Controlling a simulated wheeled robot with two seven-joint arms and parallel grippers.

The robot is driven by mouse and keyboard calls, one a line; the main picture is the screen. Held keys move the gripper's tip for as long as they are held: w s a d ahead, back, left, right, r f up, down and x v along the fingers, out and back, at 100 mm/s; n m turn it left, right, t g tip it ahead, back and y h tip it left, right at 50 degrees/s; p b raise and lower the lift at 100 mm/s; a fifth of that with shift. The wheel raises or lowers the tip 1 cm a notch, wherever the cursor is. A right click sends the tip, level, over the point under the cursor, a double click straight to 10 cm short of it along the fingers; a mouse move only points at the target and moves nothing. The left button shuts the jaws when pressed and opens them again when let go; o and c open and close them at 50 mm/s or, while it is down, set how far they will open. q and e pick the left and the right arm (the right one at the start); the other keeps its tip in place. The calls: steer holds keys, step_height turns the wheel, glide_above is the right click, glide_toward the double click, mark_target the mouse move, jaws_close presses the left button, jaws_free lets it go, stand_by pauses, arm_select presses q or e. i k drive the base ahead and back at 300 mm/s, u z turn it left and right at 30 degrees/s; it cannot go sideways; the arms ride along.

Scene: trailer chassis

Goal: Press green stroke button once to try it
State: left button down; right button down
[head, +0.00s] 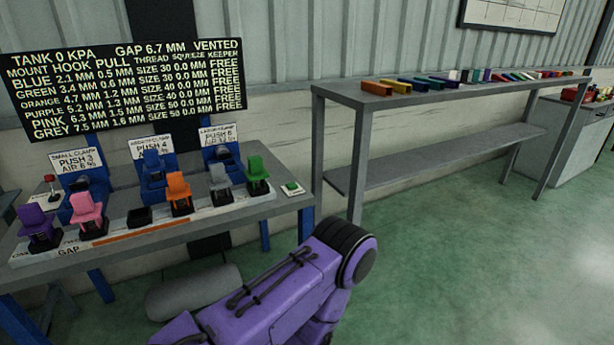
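A green button (292,186) sits on a small white plate at the right end of the grey bench (160,226) in the head view. Nothing touches it. A purple arm link of mine with a black round joint fills the lower middle, in front of and below the bench. Neither gripper shows, so I cannot see what they hold. A black board (125,88) above the bench reads tank 0 kPa, gap 6.7 mm, vented.
Purple (38,225), pink (87,210), orange (178,192), grey (220,184) and green (256,174) blocks line the bench's front, beside blue clamps (152,165). A red-topped lever (51,182) stands left. A grey shelf table (420,98) with coloured pieces stands right. Green floor is open.

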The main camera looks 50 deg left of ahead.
mark_target(292, 185)
steer(key=u, duration=0.55)
steer(key=i, duration=1.05)
steer(key=u, duration=1.5)
steer(key=i, duration=0.5)
steer(key=u, duration=0.35)
